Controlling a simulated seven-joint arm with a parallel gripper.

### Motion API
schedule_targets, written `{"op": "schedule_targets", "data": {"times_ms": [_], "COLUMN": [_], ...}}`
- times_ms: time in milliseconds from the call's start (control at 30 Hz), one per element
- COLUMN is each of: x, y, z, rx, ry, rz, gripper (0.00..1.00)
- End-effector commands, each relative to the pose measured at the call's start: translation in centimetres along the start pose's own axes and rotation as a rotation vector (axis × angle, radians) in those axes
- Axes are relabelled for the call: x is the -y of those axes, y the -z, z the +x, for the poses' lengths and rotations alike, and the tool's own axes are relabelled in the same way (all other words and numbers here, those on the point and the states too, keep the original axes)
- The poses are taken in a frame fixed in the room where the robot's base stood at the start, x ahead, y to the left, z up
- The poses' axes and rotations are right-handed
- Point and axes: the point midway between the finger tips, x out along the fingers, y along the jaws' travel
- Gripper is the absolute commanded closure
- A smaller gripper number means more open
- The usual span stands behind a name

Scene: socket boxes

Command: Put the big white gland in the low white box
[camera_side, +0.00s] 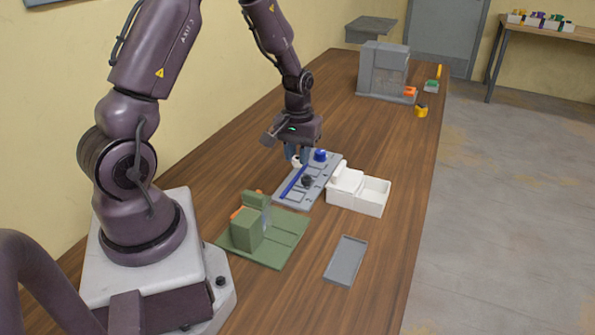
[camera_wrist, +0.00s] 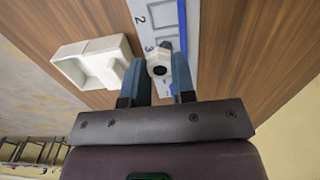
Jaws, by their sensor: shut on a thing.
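The big white gland (camera_wrist: 158,62) has a dark round opening. It sits between the two blue-grey fingers of my gripper (camera_wrist: 160,78), which is shut on it. In the side view the gland (camera_side: 297,161) shows small and partly covered under my gripper (camera_side: 298,154), over the far left part of the grey tray (camera_side: 290,198). I cannot tell whether it touches the tray. The low white box (camera_side: 373,196) stands right of the tray, with a raised part at its left. In the wrist view the white box (camera_wrist: 122,67) is left of the gripper.
The tray also holds a blue gland (camera_side: 320,155), a black gland (camera_side: 307,181) and a blue strip (camera_side: 294,182). A green fixture (camera_side: 247,235) and a flat grey tray (camera_side: 345,261) lie nearer. A grey machine (camera_side: 383,70) stands far back.

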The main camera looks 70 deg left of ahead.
Motion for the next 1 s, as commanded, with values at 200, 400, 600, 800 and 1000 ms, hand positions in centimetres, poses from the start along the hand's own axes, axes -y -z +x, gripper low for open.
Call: {"op": "schedule_targets", "data": {"times_ms": [200,400,600,800,1000], "x": [-0.3,-3.6,-8.0,-13.2,-17.3], "y": [0.2,2.5,4.5,6.0,6.5], "z": [-4.2,-3.9,-3.9,-3.8,-3.8], "rx": [-0.003,-0.001,0.0,-0.001,0.0], "ry": [-0.001,0.0,0.0,0.0,0.0], "rz": [0.001,0.002,0.004,0.003,0.004], "gripper": [0.89,0.89,0.89,0.89,0.89]}}
